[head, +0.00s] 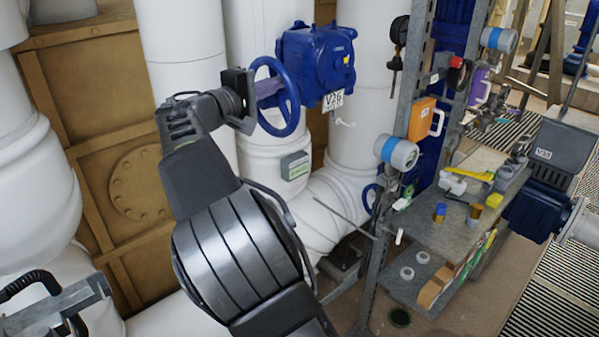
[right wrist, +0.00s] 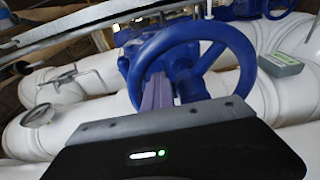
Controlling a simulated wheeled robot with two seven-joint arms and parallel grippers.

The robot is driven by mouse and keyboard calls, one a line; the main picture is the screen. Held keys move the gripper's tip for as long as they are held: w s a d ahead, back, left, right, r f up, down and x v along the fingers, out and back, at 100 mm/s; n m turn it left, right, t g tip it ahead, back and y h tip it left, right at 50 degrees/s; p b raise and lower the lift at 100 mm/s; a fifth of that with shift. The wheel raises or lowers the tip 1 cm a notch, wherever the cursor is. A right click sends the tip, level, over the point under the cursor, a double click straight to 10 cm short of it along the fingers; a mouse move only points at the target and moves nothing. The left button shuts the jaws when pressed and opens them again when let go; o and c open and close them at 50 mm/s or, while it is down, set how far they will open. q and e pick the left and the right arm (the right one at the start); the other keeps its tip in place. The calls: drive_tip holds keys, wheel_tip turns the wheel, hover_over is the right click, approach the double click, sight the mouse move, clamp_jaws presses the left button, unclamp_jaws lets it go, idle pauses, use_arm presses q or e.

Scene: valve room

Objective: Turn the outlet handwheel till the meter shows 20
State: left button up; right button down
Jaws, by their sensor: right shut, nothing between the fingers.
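A blue handwheel (head: 291,99) stands on the blue valve body (head: 322,58), which carries a white tag I cannot read surely. My right gripper (head: 271,88) reaches the wheel from the left. In the right wrist view the handwheel (right wrist: 238,50) fills the upper middle. There my right gripper's purple-grey fingers (right wrist: 158,92) are shut and empty, overlapping the wheel's opening near its spokes; whether they touch is unclear. A small grey meter box (head: 295,165) with a green display is on the white pipe below. It also shows in the right wrist view (right wrist: 281,64); its number is unreadable.
White pipes (head: 182,45) stand behind and beside my right arm. A steel upright (head: 404,110) and a shelf (head: 450,215) with bottles and tools are to the right. A second blue handwheel (head: 370,198) is low, behind the upright. A metal bracket (head: 60,305) with black hose is bottom left.

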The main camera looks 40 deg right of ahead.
drive_tip(key=shift+w+a+r, duration=0.1)
drive_tip(key=shift+w, duration=0.05)
drive_tip(key=shift+w+r, duration=0.25)
drive_tip(key=shift+w, duration=0.5)
drive_tip(key=shift+w, duration=0.85)
